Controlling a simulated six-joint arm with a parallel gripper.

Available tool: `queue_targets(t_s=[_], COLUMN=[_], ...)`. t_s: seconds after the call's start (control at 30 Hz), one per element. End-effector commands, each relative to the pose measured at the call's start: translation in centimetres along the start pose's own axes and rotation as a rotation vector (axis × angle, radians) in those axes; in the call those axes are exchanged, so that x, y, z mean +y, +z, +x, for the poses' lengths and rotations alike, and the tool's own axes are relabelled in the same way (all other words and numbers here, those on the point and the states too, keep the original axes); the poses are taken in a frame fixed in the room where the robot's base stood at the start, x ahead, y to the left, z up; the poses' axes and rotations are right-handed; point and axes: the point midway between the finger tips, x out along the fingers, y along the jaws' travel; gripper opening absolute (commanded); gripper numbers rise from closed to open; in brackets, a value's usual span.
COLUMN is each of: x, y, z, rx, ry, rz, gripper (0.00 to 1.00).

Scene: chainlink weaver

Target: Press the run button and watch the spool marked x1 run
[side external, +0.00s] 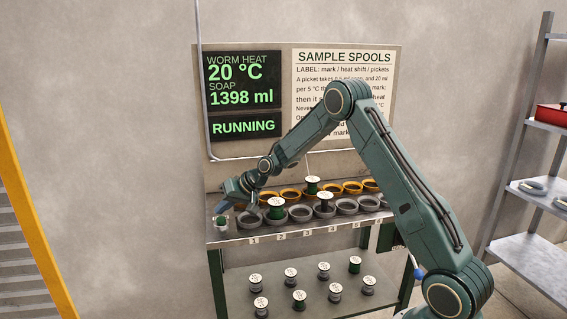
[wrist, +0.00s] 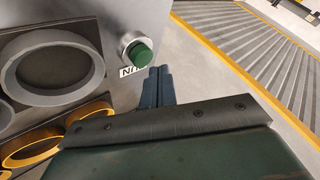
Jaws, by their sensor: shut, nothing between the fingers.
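The green run button (wrist: 139,51) sits in a pale round collar, beside a partly covered label. In the side external view it shows at the bench's left end (side external: 221,222). My gripper (wrist: 162,72) is shut and empty, its fingertips close beside the button; I cannot tell whether they touch it. In the side external view my gripper (side external: 222,207) is just above the button. A green spool (side external: 276,209) and two other spools stand among the cups on the bench; their marks are too small to read. The display (side external: 243,126) reads RUNNING, 20 °C and 1398 ml.
Grey cups (side external: 301,213) line the bench front, with numbered labels below, and orange cups (side external: 290,193) stand behind. Several spools stand on the lower shelf (side external: 240,275). A sample spools notice (side external: 345,70) is partly hidden by my arm. A metal rack (side external: 525,190) stands at right.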

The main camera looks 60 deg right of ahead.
Motion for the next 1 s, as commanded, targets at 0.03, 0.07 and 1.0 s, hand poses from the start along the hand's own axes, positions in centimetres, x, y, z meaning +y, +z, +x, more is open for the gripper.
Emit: queue_targets(t_s=[0.03,0.07,1.0], x=[-0.1,-0.2,-2.5], y=[-0.1,-0.2,-2.5], z=[-0.1,-0.2,-3.4], rx=[0.001,0.002,0.001], ry=[0.0,-0.001,0.0], rz=[-0.001,-0.001,0.0], gripper=[0.0,0.0,0.0])
